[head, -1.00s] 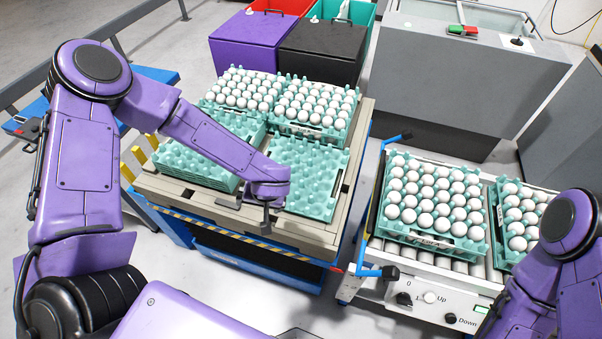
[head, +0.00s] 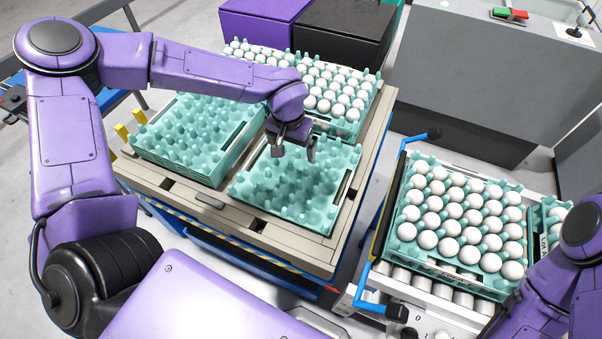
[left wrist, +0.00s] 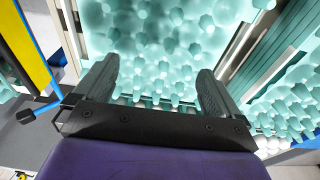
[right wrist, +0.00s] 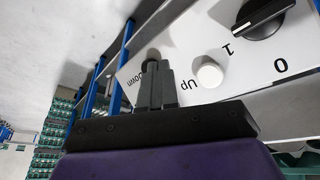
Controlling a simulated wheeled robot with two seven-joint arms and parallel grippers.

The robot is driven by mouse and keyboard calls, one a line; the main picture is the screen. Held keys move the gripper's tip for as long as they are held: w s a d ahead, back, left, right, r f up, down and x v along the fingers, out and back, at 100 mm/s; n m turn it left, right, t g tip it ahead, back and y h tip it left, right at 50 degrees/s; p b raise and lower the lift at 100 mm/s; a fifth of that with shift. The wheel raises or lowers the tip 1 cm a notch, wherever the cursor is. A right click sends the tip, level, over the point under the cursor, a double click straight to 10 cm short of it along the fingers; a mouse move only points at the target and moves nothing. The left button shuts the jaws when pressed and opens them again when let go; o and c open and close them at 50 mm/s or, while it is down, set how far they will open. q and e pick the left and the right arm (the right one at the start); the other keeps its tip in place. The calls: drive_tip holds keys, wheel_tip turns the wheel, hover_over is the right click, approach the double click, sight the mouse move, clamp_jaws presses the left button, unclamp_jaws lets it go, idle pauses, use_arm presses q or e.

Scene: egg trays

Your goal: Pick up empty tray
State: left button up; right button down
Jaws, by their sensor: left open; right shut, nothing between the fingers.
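Empty teal egg trays lie on the pallet in two stacks. One stack (head: 297,192) is at the front right, the other (head: 195,140) at the left. My left gripper (head: 296,152) is open and empty over the back part of the front-right stack. In the left wrist view the open fingers (left wrist: 158,85) point at the teal tray (left wrist: 165,40); I cannot tell whether they touch it. My right gripper (right wrist: 157,82) is shut and empty, in front of the white control panel (right wrist: 210,70) with its knob and buttons. In the head view its fingers are out of frame.
Trays full of white eggs (head: 340,88) stand at the back of the pallet (head: 262,232). Another full tray (head: 405,232) sits on the roller conveyor at the right, beside a blue-handled frame (head: 370,305). Purple (head: 262,27) and black bins (head: 340,32) stand behind.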

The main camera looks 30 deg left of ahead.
sight(299, 171)
use_arm(q)
drive_tip(key=f, duration=0.3)
drive_tip(key=w+f, duration=0.1)
drive_tip(key=f, duration=0.2)
drive_tip(key=w+f+p, duration=0.1)
drive_tip(key=f, duration=0.3)
drive_tip(key=shift+d, duration=0.35)
drive_tip(key=shift+s+r, duration=0.1)
drive_tip(key=c, duration=1.2)
